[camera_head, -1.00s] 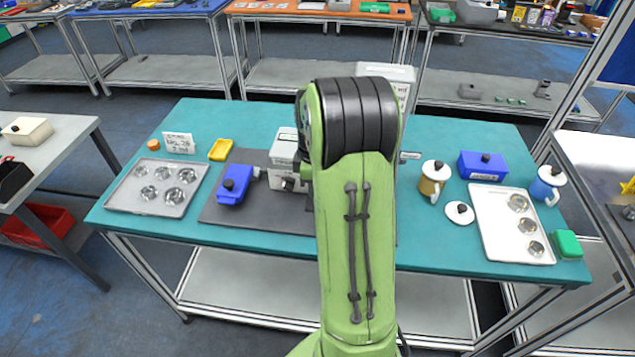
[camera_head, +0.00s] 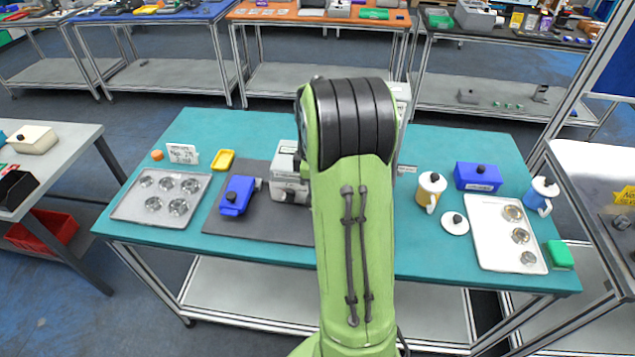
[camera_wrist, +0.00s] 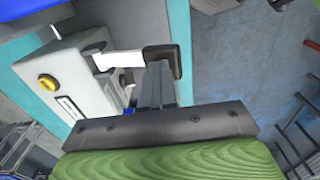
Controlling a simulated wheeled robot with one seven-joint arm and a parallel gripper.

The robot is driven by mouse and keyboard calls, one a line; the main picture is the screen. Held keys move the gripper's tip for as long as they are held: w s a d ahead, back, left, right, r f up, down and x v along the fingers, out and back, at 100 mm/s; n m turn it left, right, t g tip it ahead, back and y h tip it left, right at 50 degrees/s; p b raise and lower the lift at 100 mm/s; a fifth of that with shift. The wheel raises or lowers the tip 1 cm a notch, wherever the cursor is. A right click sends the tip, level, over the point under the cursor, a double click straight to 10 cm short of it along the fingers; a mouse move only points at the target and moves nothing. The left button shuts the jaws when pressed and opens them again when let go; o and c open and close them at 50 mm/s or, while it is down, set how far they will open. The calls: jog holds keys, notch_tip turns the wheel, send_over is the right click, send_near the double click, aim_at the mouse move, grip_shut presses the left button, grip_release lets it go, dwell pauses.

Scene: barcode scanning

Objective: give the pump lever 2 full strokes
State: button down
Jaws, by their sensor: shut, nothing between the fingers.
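In the wrist view a pale grey housing (camera_wrist: 85,88) with a yellow knob stands at the left. A white lever arm (camera_wrist: 122,59) runs right from it to a black grip (camera_wrist: 172,62). My gripper (camera_wrist: 158,70) is shut, with its dark fingers just by the black grip. I cannot tell whether they touch it. In the head view my green arm hides the gripper and most of the lever area. Part of a pale machine (camera_head: 288,172) shows to the left of my arm.
The teal table (camera_head: 440,250) holds a blue box (camera_head: 238,195) on a dark mat, a metal tray (camera_head: 140,208) at left and a white tray (camera_head: 482,240) at right. A yellow mug (camera_head: 430,188) and blue container (camera_head: 480,176) stand right of my arm.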

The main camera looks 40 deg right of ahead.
jog(key=shift+a+r, duration=0.1)
jog(key=shift+r, duration=0.75)
jog(key=shift+s+f, duration=0.1)
jog(key=shift+f, duration=0.05)
notch_tip(320, 180, up, 4)
jog(key=p, duration=0.3)
jog(key=shift+r+p, duration=0.2)
jog(key=shift+p, duration=0.2)
jog(key=shift+f, duration=0.15)
jog(key=shift+f, duration=0.1)
